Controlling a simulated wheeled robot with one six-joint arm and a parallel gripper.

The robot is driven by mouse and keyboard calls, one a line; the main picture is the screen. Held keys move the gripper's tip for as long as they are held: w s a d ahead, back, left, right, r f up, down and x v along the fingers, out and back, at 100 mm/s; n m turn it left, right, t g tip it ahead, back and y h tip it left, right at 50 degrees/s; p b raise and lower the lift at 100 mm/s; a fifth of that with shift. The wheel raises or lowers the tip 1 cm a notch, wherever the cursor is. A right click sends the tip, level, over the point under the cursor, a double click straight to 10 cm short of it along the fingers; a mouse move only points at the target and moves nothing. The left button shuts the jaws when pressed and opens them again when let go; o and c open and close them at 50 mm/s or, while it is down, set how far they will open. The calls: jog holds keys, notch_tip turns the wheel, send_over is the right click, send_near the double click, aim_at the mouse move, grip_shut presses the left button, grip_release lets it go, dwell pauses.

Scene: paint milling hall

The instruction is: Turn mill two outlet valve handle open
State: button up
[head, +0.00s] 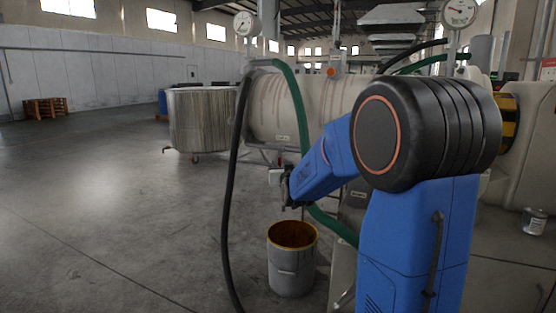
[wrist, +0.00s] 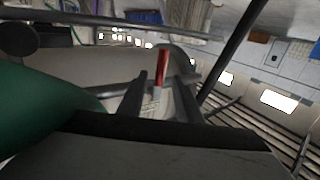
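A red handle (wrist: 162,62) with a paler lower end stands in the wrist view, seen between the two dark fingers of my gripper (wrist: 160,80). The fingers are apart, with gaps on both sides of the handle, and I see no contact. In the head view my gripper (head: 287,188) is a small dark shape in front of the long pale mill body (head: 300,105), above a bucket. The red handle cannot be made out there; my arm hides part of the mill. The mill labels are too small to read.
A bucket (head: 291,272) with brown contents stands on the floor below my gripper. A black hose (head: 231,190) and a green hose (head: 298,100) hang close by. A large metal vat (head: 200,122) stands behind. A tin (head: 534,221) sits at right.

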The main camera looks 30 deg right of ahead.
jog(key=x, duration=0.8)
grip_shut()
